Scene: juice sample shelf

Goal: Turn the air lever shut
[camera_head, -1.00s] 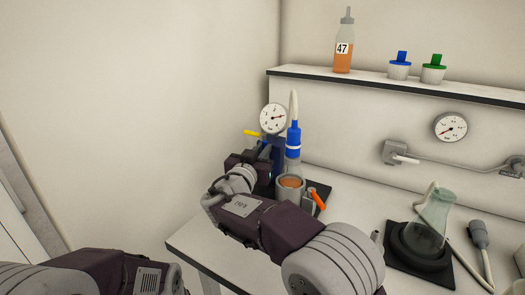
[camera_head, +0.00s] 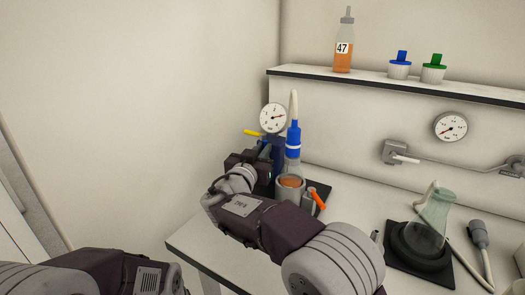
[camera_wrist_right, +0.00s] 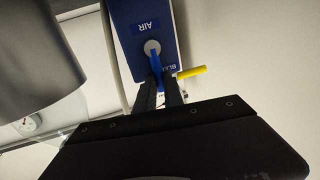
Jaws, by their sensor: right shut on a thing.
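The air lever (camera_wrist_right: 156,65) is blue and sits on a grey hub under the AIR label, on a blue valve block (camera_wrist_right: 138,12) in the right wrist view. It points down between the two dark fingers of my right gripper (camera_wrist_right: 160,92), which are shut on it. In the head view the blue block (camera_head: 278,152) stands at the bench's back left corner, below a round gauge (camera_head: 273,118). My right gripper (camera_head: 262,160) reaches it there, with its fingertips mostly hidden. Of my left arm only a link shows at bottom left; its gripper is out of view.
A yellow lever (camera_wrist_right: 191,72) sticks out close beside the fingers. A cup of orange liquid (camera_head: 290,188) with an orange handle (camera_head: 317,199) stands right of my gripper. A flask (camera_head: 432,220) stands further right. A shelf (camera_head: 400,87) runs above.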

